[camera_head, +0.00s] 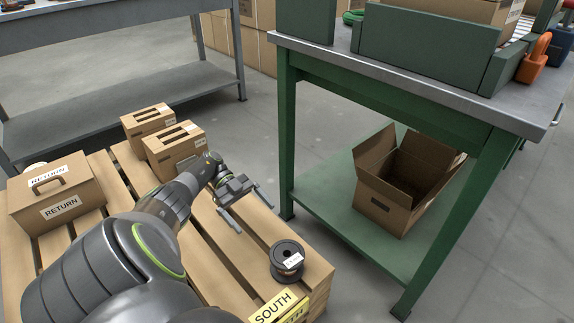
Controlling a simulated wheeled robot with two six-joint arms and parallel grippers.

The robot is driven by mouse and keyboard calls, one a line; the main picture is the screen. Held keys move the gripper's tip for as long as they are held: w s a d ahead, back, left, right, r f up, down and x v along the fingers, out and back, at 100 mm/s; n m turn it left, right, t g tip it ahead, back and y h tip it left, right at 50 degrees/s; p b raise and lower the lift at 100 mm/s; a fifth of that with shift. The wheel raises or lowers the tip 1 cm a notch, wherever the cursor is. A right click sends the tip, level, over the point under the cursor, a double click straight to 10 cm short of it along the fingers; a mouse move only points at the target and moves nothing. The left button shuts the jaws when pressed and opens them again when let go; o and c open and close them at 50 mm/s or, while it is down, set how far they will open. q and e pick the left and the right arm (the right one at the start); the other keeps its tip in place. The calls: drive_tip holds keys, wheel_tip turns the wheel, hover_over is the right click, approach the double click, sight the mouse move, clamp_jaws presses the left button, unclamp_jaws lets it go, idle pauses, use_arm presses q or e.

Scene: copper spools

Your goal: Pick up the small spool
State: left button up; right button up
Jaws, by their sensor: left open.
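The small spool (287,262) is a black-flanged reel with copper-coloured winding and a white label. It stands on the wooden pallet (313,276) near its right front corner, just behind the yellow SOUTH sign. My left gripper (250,214) is open and empty, above the pallet's right side. It is up and to the left of the spool in the picture, apart from it. My left arm covers much of the pallet's front and middle. My right gripper is not in view.
A RETURN box (82,196) and two slotted cartons (174,146) sit on the pallet. A yellow SOUTH sign (277,308) is at the pallet's front edge. A green workbench (385,75) with an open carton (408,205) on its lower shelf stands at right.

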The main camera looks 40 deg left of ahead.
use_arm(q)
approach(291, 258)
drive_tip(key=shift+w+d+f, duration=0.2)
drive_tip(key=shift+d+f, duration=0.25)
drive_tip(key=shift+f, duration=0.15)
drive_tip(key=shift+w+d+f, duration=0.15)
drive_tip(key=shift+d+f, duration=0.3)
drive_tip(key=shift+f, duration=0.15)
drive_tip(key=shift+b+x, duration=0.35)
drive_tip(key=shift+x, duration=2.7)
drive_tip(key=shift+s+r, duration=0.1)
drive_tip(key=shift+r, duration=0.1)
drive_tip(key=c, duration=1.3)
